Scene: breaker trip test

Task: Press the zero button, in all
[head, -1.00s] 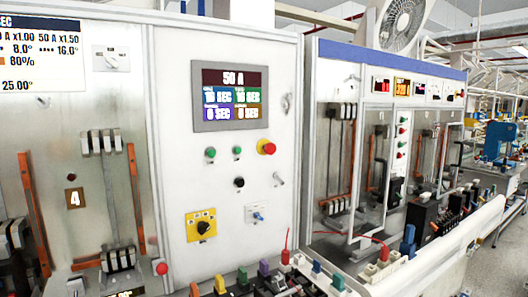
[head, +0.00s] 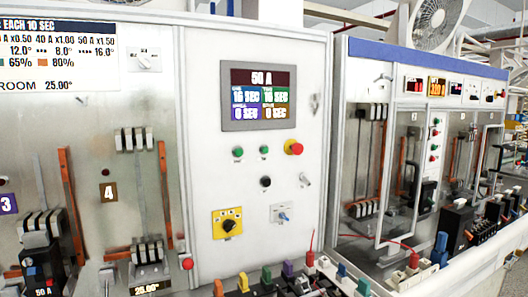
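The white control panel (head: 205,110) fills the middle of the head view. Its screen (head: 258,96) reads 50 A on top, with several coloured SEC fields below. No zero label is legible, so I cannot tell which is the zero button. Neither of my grippers is in view.
A red button (head: 187,263) is at lower left. Coloured terminals (head: 266,276) line the front edge. A second cabinet (head: 400,60) stands right.

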